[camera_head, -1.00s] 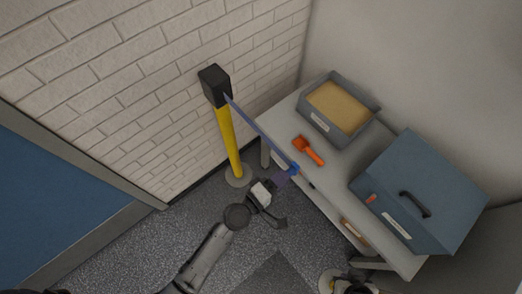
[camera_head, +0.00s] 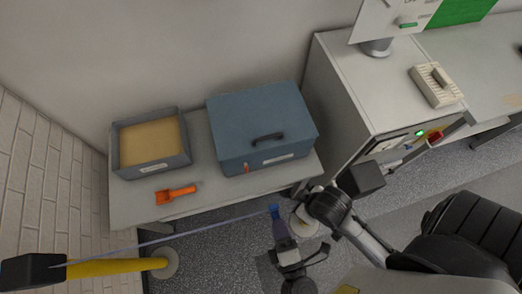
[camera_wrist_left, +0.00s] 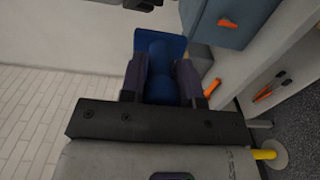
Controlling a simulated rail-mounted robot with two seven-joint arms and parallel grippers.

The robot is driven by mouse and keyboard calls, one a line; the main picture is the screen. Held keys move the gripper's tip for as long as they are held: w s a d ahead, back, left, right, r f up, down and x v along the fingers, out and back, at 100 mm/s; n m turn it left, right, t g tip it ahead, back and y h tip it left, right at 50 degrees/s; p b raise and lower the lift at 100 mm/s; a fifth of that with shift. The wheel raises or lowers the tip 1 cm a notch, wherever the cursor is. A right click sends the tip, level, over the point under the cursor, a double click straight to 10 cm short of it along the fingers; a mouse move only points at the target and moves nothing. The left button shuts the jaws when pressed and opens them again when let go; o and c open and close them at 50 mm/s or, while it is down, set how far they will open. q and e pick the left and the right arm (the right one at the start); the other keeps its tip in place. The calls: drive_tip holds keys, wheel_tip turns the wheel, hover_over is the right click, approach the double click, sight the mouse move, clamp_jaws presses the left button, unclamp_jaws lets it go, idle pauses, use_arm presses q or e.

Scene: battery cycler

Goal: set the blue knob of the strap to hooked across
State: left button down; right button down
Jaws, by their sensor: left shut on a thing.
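The blue knob (camera_head: 275,212) is at the free end of the strap (camera_head: 190,235), which runs taut from the black head (camera_head: 32,270) of the yellow post (camera_head: 115,267) at the lower left. My left gripper (camera_head: 279,232) is shut on the knob; the left wrist view shows the knob (camera_wrist_left: 160,80) between both fingers. A dark box-shaped head (camera_head: 365,178) stands to the right, apart from the knob, above a round pale base (camera_head: 303,222). My right arm (camera_head: 330,205) partly covers the space below it; its fingertips cannot be made out.
A table (camera_head: 205,205) behind the strap holds a sand tray (camera_head: 180,160), an orange scoop (camera_head: 176,194) and a blue-grey lidded box (camera_head: 265,125).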

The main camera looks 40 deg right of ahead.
use_arm(q)
drive_tip(key=shift+s+d+r, duration=0.15)
drive_tip(key=shift+s+d, duration=0.05)
drive_tip(key=shift+d, duration=0.3)
